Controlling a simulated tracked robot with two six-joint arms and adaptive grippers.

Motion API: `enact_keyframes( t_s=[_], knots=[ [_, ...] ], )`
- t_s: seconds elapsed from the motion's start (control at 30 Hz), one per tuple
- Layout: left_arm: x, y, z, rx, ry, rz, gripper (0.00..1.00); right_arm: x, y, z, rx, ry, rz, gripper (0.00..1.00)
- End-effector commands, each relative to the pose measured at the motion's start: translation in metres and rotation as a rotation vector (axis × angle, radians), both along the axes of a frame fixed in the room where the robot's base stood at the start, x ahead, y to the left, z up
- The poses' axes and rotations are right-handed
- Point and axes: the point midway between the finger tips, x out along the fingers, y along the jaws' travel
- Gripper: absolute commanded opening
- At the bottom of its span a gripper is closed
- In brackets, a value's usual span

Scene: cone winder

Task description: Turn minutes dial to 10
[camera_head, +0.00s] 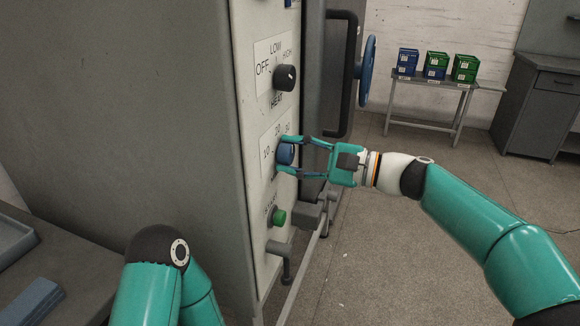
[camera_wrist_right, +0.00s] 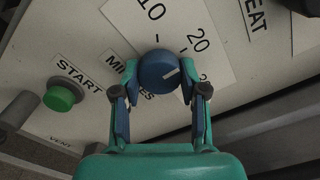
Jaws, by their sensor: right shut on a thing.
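The minutes dial (camera_head: 285,153) is a round blue knob on the pale front panel (camera_head: 262,205), between the black heat knob (camera_head: 285,78) and the green start button (camera_head: 279,217). My right gripper (camera_head: 283,155) is shut on the dial, with one finger on each side of it. In the right wrist view the dial (camera_wrist_right: 158,72) sits between the fingertips. Its white pointer line slants right and slightly up, away from the 10 and seemingly between the 20 and 30 marks. The 30 is partly hidden by a finger. My left gripper is out of view; only part of the left arm shows.
A black handle (camera_head: 345,75) and blue handwheel (camera_head: 367,70) stand right of the panel. Grey bars (camera_head: 305,218) stick out low beside it. A table with blue and green bins (camera_head: 436,66) stands at the back. The floor to the right is clear.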

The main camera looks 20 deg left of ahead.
Motion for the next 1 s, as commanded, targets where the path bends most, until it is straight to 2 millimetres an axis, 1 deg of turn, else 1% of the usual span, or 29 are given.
enact_keyframes(
  t_s=[0.03,0.5,0.8,1.0],
  knots=[
    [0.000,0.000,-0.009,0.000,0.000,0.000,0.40,0.001,-0.002,-0.007,-0.006,-0.044,-0.002,0.08],
    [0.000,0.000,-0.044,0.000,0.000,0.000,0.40,0.001,-0.002,-0.008,-0.024,-0.488,0.002,0.08],
    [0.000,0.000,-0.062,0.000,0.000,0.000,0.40,0.001,-0.002,-0.008,-0.034,-0.758,0.004,0.08],
    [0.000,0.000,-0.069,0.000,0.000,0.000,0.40,0.001,-0.002,-0.008,-0.040,-0.898,0.008,0.08]
  ],
)
